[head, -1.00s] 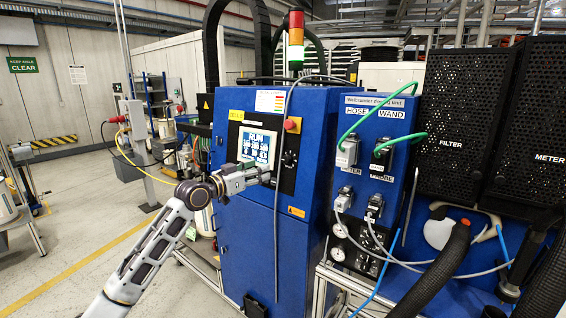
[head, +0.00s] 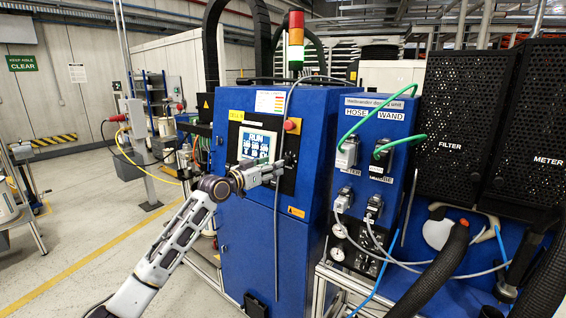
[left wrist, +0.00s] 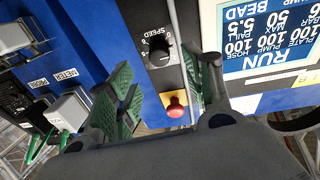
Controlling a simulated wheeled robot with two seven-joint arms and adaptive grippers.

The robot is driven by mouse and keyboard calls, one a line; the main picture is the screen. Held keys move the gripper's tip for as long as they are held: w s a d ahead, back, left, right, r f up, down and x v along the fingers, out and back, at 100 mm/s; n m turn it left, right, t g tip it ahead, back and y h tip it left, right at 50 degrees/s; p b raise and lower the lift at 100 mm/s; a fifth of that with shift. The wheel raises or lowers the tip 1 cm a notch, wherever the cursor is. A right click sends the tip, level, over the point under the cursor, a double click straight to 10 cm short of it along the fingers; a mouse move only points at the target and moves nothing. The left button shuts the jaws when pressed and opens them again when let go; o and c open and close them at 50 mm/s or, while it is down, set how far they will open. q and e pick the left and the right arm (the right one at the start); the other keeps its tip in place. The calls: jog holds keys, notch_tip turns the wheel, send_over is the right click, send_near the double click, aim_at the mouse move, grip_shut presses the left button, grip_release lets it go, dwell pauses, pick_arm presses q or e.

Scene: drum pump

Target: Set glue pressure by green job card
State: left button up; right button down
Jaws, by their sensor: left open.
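My left gripper (head: 280,171) is in front of the blue cabinet's control panel, just right of and below the lit screen (head: 257,145). In the left wrist view, the gripper (left wrist: 168,88) is open and empty. A black SPEED knob (left wrist: 158,51) shows between and beyond its green-padded fingers; I cannot tell whether they touch it. The screen (left wrist: 268,38) appears upside down there, reading RUN, BEAD and several numbers. Two round pressure gauges (head: 339,231) sit low on the blue dosing unit, partly behind cables. I cannot pick out a green job card. My right gripper is not in view.
A red button (left wrist: 175,106) sits close to the fingers; it also shows on the cabinet (head: 292,124). A grey cable (head: 276,235) hangs down the cabinet front. Green cables (head: 403,140) and a thick black hose (head: 432,275) crowd the right. Floor at left is open.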

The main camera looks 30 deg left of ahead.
aim_at(285, 161)
pick_arm(q)
jog(key=shift+w+d+r+p, duration=0.1)
jog(key=shift+w+d+p, duration=0.1)
jog(key=shift+w, duration=0.85)
jog(key=shift+w+d+p, duration=0.1)
jog(key=shift+w+p, duration=0.05)
jog(key=shift+w, duration=0.85)
jog(key=shift+w+d, duration=0.2)
jog(key=shift+w, duration=1.1)
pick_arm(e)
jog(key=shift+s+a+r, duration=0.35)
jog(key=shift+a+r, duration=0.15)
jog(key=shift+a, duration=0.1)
pick_arm(q)
jog(key=c, duration=1)
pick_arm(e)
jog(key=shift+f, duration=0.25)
